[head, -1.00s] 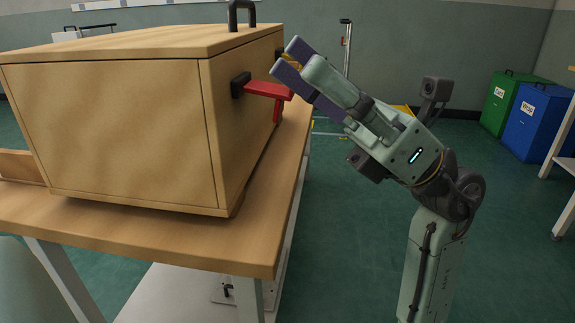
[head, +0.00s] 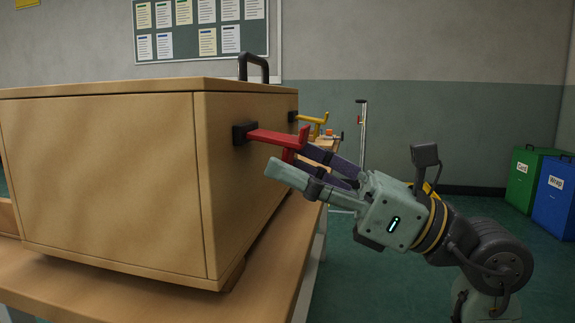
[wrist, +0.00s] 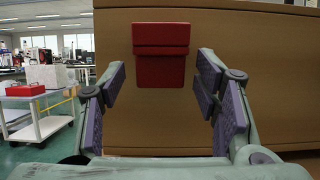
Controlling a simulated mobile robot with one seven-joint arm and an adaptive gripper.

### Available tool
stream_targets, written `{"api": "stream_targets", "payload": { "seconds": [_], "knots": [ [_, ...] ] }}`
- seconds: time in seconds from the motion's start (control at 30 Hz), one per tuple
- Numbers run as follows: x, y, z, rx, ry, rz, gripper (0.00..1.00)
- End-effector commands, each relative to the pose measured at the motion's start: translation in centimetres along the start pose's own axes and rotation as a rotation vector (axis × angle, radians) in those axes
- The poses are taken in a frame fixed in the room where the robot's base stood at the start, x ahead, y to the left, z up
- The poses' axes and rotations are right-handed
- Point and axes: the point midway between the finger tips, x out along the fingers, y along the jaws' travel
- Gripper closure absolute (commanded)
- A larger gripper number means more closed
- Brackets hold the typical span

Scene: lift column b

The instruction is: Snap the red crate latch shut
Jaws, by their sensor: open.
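The wooden crate (head: 110,185) stands on a wooden table. Its red latch (head: 275,139) juts out from the black mount (head: 241,133) on the crate's right side, with a crosspiece at its outer end. My gripper (head: 291,160) is open and reaches in from the right, its fingertips close to the latch's outer end. In the wrist view the red latch (wrist: 160,68) sits between and ahead of the spread purple-padded fingers (wrist: 160,92), with gaps on both sides. The near finger hides part of the crate wall behind it. I cannot tell whether anything touches.
A yellow latch (head: 312,119) sits farther along the same crate side. A black handle (head: 253,67) rises from the lid. The table edge (head: 308,255) runs below my gripper. Green (head: 523,175) and blue (head: 555,197) bins stand far right, and floor between is open.

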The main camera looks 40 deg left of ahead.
Motion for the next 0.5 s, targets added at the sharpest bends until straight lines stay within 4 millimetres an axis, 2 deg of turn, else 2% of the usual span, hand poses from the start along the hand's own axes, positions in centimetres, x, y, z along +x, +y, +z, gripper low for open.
{"api": "stream_targets", "payload": {
  "seconds": [0.17,0.43,0.5],
  "knots": [
    [1.24,0.02,0.01,0.0,-0.001,0.0,0.43],
    [1.38,-0.01,0.04,0.001,-0.002,-0.001,0.43],
    [1.37,-0.01,0.03,0.001,-0.002,-0.001,0.47]
  ]
}}
